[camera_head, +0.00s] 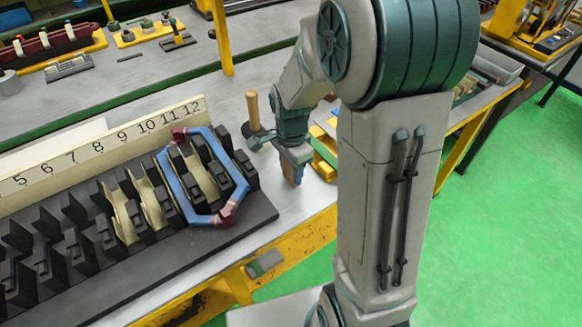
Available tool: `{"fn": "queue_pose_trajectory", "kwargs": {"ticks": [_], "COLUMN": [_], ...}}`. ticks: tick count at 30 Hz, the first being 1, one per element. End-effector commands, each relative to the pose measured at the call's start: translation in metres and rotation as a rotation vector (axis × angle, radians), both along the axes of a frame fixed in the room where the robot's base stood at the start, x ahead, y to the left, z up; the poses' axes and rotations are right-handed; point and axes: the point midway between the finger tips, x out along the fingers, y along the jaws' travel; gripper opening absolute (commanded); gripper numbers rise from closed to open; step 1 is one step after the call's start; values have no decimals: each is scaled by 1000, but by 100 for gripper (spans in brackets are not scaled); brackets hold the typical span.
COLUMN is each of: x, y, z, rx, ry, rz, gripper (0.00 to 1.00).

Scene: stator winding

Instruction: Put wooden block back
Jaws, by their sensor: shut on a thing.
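My gripper (294,166) points down above the grey bench, to the right of the stator rack. It is shut on the wooden block (293,174), a small brown piece showing at its tips. Most of the block is hidden by the gripper. I cannot tell whether the block touches the bench.
A wooden-handled mallet (253,110) stands just left of my gripper. A yellow holder (325,155) is close on the right, partly hidden by my arm. The black numbered stator rack (140,235) carries a blue coil (178,190) and fills the left. The bench's front edge is near.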

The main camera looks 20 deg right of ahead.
Motion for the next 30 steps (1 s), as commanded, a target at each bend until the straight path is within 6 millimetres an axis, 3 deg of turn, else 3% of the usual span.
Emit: {"fn": "queue_pose_trajectory", "kwargs": {"ticks": [13, 14, 15, 16, 25, 30], "x": [0, 0, 0, 0, 0, 1], "y": [0, 0, 0, 0, 0, 0], "z": [-10, -9, -8, -8, -6, 10], "rx": [0, 0, 0, 0, 0, 0], "ry": [-1, -1, -1, -1, -1, -6], "rz": [1, 1, 1, 1, 0, 0], "gripper": [7, 49, 60, 65, 65, 65]}}
